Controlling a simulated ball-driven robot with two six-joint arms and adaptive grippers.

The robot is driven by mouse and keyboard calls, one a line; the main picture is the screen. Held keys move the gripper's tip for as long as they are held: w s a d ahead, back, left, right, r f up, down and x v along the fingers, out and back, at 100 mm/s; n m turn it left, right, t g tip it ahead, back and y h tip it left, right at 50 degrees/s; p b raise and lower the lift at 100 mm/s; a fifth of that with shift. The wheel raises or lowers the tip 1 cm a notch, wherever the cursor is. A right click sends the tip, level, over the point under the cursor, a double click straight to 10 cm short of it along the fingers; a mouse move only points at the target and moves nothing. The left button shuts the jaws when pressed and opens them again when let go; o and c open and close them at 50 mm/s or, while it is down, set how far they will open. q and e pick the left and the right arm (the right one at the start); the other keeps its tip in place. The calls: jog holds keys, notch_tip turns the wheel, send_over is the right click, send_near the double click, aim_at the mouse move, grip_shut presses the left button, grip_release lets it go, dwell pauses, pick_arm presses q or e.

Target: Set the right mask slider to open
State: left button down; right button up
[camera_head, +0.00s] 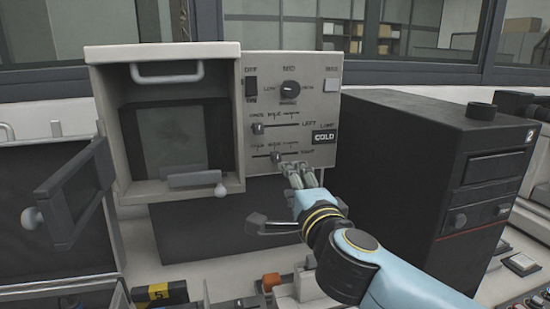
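The right mask slider (276,157) is the lower of two horizontal sliders on the beige control panel (325,105). Its dark knob sits near the middle of its track, left of the RIGHT label. The left mask slider (257,128) is above it, with its knob at the left end of the track. My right gripper (291,168) is in front of the panel, just below and right of the lower knob. Its fingers are close together; I cannot tell whether they touch the knob or how far apart they are. My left gripper is not in view.
An open-fronted beige chamber (165,53) with handles adjoins the panel on the left. A dark door-like part (73,195) stands out at the left. The panel also has a round dial (290,89) and a COLD display (324,136). A black box unit (430,160) stands at right.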

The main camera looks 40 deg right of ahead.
aim_at(277, 160)
jog(key=p+x, duration=0.1)
jog(key=x, duration=0.9)
jog(key=shift+w+d+r, duration=0.1)
jog(key=shift+w+d, duration=0.1)
jog(key=shift+w, duration=0.1)
grip_shut()
